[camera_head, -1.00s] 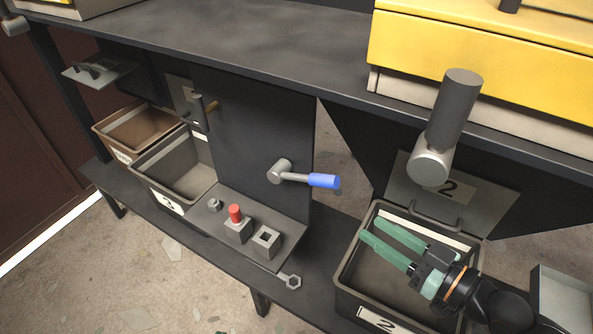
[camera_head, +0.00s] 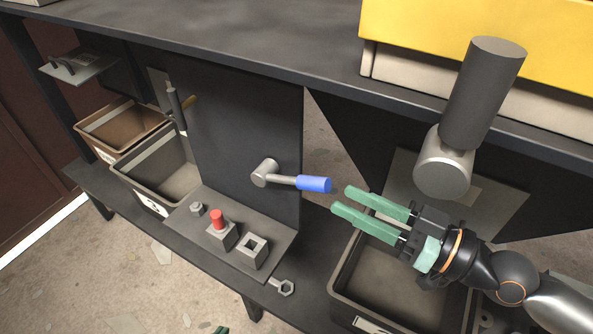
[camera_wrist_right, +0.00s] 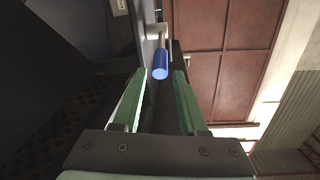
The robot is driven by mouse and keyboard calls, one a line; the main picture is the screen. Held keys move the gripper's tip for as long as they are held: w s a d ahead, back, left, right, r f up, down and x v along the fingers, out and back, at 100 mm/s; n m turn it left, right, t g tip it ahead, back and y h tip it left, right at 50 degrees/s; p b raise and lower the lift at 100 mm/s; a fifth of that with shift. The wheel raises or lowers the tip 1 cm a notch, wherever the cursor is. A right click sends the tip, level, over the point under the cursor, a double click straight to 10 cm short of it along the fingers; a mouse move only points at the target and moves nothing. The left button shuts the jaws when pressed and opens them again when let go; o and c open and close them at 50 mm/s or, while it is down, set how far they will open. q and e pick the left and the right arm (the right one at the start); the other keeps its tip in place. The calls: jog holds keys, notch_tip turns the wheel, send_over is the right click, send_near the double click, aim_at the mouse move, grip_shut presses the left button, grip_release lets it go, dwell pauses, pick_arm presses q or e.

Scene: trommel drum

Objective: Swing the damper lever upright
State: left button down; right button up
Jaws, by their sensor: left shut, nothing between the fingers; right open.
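The damper lever has a blue grip (camera_head: 313,184) on a grey rod from a round hub (camera_head: 264,172) on the dark upright panel. It points right, nearly level, tilted slightly down. My right gripper (camera_head: 341,199) is open and empty, just right of the blue grip's end, with a small gap. In the right wrist view the blue grip (camera_wrist_right: 160,65) lies ahead, between the two green fingers (camera_wrist_right: 160,72), apart from both. Only a green tip of my left gripper (camera_head: 221,330) shows at the bottom edge; it is shut and empty, far below the lever.
A bin (camera_head: 345,300) lies under my right gripper. A large grey cylinder (camera_head: 485,85) hangs above my right arm.

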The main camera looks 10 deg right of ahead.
aim_at(298, 177)
jog(key=p+x, duration=0.3)
jog(key=x, duration=0.5)
jog(key=shift+w+a+r+p, duration=0.1)
jog(key=shift+a+p, duration=0.15)
jog(key=shift+p, duration=0.05)
pick_arm(q)
jog(key=shift+s+a+r, duration=0.25)
jog(key=shift+a+r, duration=0.65)
jog(key=shift+r, duration=0.2)
pick_arm(e)
jog(key=shift+x, duration=0.95)
pick_arm(q)
jog(key=shift+d+r, duration=0.15)
jog(key=shift+r, duration=0.05)
pick_arm(e)
grip_shut()
pick_arm(q)
jog(key=shift+f, duration=0.15)
